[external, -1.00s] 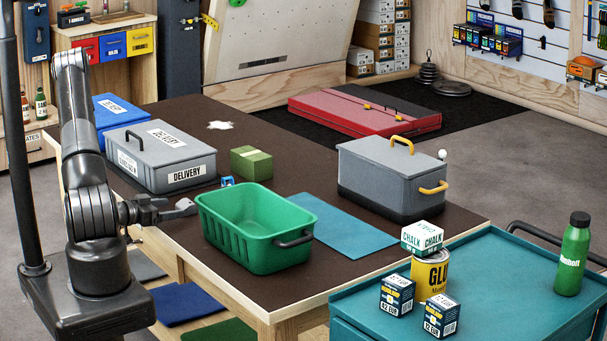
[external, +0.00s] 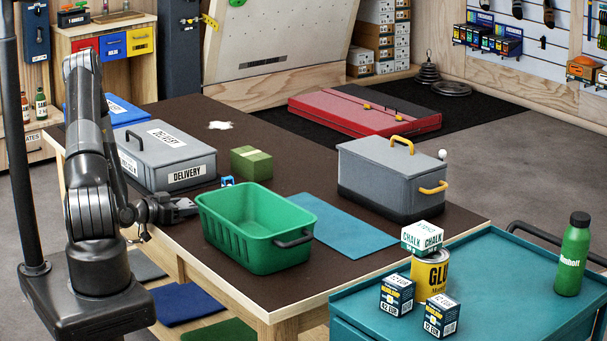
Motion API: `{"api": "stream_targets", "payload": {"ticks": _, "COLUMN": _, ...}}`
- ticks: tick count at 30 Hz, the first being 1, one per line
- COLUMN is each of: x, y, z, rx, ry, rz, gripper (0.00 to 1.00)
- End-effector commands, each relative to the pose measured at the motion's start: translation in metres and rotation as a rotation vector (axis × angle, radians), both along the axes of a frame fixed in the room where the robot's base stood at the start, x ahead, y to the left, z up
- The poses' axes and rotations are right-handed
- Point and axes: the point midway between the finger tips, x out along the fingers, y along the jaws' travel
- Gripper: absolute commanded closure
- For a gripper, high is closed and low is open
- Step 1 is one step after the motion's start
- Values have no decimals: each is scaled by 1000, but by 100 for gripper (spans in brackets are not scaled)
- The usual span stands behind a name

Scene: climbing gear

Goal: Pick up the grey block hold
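I cannot make out a grey block hold for certain; it may be hidden by my gripper, the green bin or the grey delivery box. My gripper (external: 185,207) is low over the table's left edge, between the grey delivery box (external: 167,142) and the green bin (external: 250,255). It is seen side-on and small, so its finger gap and anything between the fingers cannot be read.
On the brown table (external: 290,165) are a green block (external: 251,163), a small blue item (external: 227,181), a blue mat (external: 345,228) and a grey bin with yellow handles (external: 385,180). A teal cart (external: 490,290) stands at front right.

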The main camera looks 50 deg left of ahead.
Motion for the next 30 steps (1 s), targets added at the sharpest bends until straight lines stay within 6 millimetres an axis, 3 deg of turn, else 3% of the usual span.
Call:
{"api": "stream_targets", "payload": {"ticks": 9, "x": 0, "y": 0, "z": 0, "rx": 0, "ry": 0, "rz": 0, "gripper": 73}}
{"api": "stream_targets", "payload": {"ticks": 23, "x": -7, "y": 4, "z": 7, "rx": 1, "ry": 0, "rz": 2, "gripper": 74}}
{"api": "stream_targets", "payload": {"ticks": 26, "x": -13, "y": 7, "z": 15, "rx": 1, "ry": -1, "rz": 1, "gripper": 74}}
{"api": "stream_targets", "payload": {"ticks": 30, "x": -37, "y": 21, "z": 30, "rx": 5, "ry": -1, "rz": 5, "gripper": 74}}
